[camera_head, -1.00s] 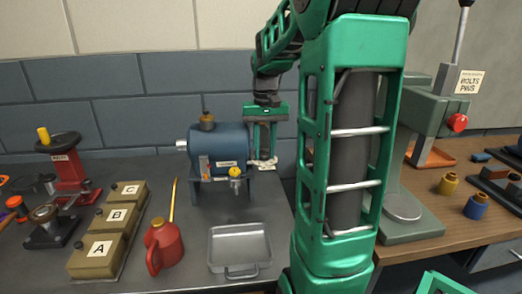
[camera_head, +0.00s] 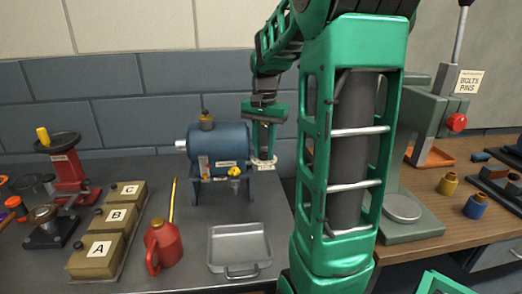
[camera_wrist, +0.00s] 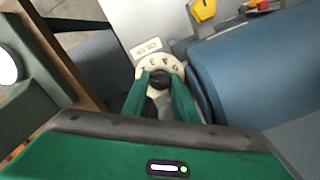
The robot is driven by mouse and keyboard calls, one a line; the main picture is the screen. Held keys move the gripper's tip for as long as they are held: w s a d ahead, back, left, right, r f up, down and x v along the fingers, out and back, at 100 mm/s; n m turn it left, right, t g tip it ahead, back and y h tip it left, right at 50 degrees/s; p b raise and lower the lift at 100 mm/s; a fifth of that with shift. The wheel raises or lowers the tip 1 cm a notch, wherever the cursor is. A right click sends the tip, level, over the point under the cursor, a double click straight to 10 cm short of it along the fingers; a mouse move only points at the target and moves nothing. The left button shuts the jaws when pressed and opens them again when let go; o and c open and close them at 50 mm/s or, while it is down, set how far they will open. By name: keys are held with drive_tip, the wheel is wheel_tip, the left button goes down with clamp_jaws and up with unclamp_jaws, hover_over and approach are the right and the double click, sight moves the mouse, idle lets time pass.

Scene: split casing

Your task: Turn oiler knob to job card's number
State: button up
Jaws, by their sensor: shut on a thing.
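The oiler knob (camera_wrist: 158,79) is a small dark knob at the middle of a pale numbered dial (camera_wrist: 172,63), seen in the wrist view. My gripper (camera_wrist: 160,84) is shut on the knob, with one green finger on each side. Part of the dial is hidden by the fingers, and its marks are too small to read surely. In the head view my gripper (camera_head: 263,160) points down at the right end of the blue casing (camera_head: 220,142). I cannot make out a job card's number.
A yellow fitting (camera_wrist: 203,10) is on the casing. A metal tray (camera_head: 240,228), a red oil can (camera_head: 162,246) and boxes lettered A, B and C (camera_head: 100,250) stand in front and to the left. A green press (camera_head: 412,232) stands at the right.

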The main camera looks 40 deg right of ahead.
sight(262, 153)
drive_tip(key=m, duration=0.6)
drive_tip(key=shift+w+a+r, duration=0.1)
drive_tip(key=shift+w, duration=0.1)
drive_tip(key=m, duration=0.6)
drive_tip(key=shift+w, duration=0.1)
drive_tip(key=shift+m, duration=0.4)
drive_tip(key=o, duration=0.8)
wheel_tip(262, 153, up, 11)
drive_tip(key=shift+f, duration=0.15)
